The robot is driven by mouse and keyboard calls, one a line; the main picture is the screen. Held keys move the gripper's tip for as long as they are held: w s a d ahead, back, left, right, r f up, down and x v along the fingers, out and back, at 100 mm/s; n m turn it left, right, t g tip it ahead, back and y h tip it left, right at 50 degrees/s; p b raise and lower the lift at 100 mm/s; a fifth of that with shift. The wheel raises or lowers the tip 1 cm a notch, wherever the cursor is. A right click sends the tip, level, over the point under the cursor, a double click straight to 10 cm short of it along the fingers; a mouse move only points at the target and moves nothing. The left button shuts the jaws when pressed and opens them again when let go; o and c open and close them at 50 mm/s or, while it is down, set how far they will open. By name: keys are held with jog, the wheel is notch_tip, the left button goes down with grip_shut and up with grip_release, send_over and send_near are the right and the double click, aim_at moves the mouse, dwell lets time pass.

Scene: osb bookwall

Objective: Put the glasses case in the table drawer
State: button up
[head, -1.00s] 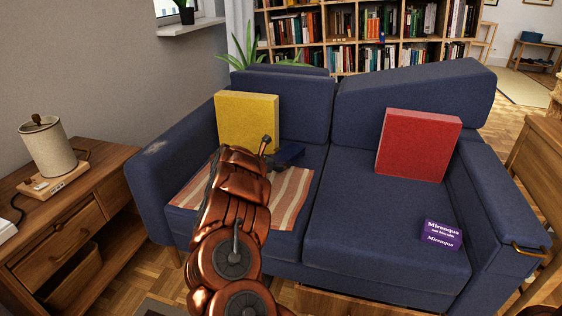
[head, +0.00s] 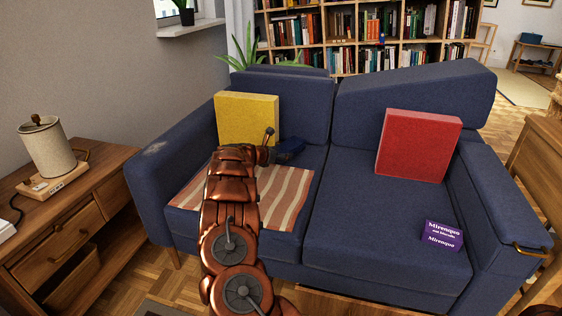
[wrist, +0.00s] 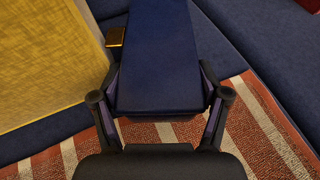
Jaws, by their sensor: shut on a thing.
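The dark blue glasses case (head: 288,148) is in my gripper above the left seat of the blue sofa, near the yellow cushion. In the wrist view the case (wrist: 160,50) lies between both fingers of my gripper (wrist: 160,78), which is shut on it. A small brass-coloured piece (wrist: 117,37) shows at its left side. In the head view my gripper (head: 270,153) is partly hidden by my arm. A wooden side table (head: 112,166) stands at the left; its drawer (head: 58,240) with a brass handle looks shut.
The sofa (head: 385,240) holds a striped cloth (head: 285,195), a yellow cushion (head: 247,118), a red cushion (head: 418,145) and a purple box (head: 442,236). Wooden furniture (head: 540,150) is at the right. Some floor (head: 150,262) is clear.

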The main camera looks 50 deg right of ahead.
aim_at(281, 166)
jog(key=shift+d+f+b, duration=0.1)
jog(key=shift+f+b, duration=0.7)
jog(key=shift+f, duration=0.9)
jog(key=shift+f+b, duration=0.45)
jog(key=shift+f, duration=0.1)
jog(key=o, duration=1.5)
jog(key=shift+f, duration=0.2)
jog(key=shift+c, duration=0.2)
jog(key=o, duration=0.3)
jog(key=shift+r, duration=0.1)
